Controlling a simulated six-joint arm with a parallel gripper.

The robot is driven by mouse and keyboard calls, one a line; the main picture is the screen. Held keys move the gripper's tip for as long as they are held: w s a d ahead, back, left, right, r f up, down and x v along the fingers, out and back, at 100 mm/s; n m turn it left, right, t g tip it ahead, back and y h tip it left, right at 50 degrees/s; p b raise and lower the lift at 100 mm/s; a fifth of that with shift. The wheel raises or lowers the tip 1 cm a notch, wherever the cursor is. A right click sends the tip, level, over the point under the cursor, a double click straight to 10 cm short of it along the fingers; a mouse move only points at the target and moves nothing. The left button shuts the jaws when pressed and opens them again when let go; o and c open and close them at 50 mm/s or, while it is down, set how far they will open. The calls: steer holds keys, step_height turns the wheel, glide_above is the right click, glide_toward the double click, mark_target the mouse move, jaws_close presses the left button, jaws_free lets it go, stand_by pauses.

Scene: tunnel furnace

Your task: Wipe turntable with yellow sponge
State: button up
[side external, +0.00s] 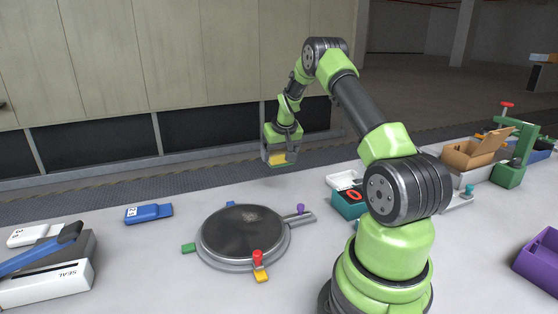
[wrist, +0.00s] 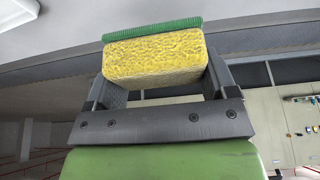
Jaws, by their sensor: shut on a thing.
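My gripper (side external: 279,160) is shut on the yellow sponge (side external: 277,158) and holds it up in the air, behind and to the right of the turntable. In the wrist view the sponge (wrist: 155,58) sits between the two fingers, with a green scouring layer on its far face. The turntable (side external: 243,258) is a round grey disc with a dark top on the table. A lighter grey smudge shows near the middle of its top. The sponge is well apart from the turntable.
A blue block (side external: 148,213) and a sealer (side external: 50,275) lie left.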

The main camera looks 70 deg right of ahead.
steer(key=o, duration=0.4)
steer(key=shift+c, duration=1.4)
steer(key=shift+a+f+n, duration=0.1)
steer(key=shift+a+n, duration=0.6)
steer(key=a+n+y, duration=0.6)
steer(key=a+n, duration=0.9)
steer(key=n, duration=0.2)
steer(key=shift+s+d+f, duration=0.1)
steer(key=shift+s+f, duration=0.05)
steer(key=shift+f, duration=1.15)
steer(key=shift+s+d+f, duration=0.1)
steer(key=shift+s+f, duration=0.05)
steer(key=shift+f, duration=1.15)
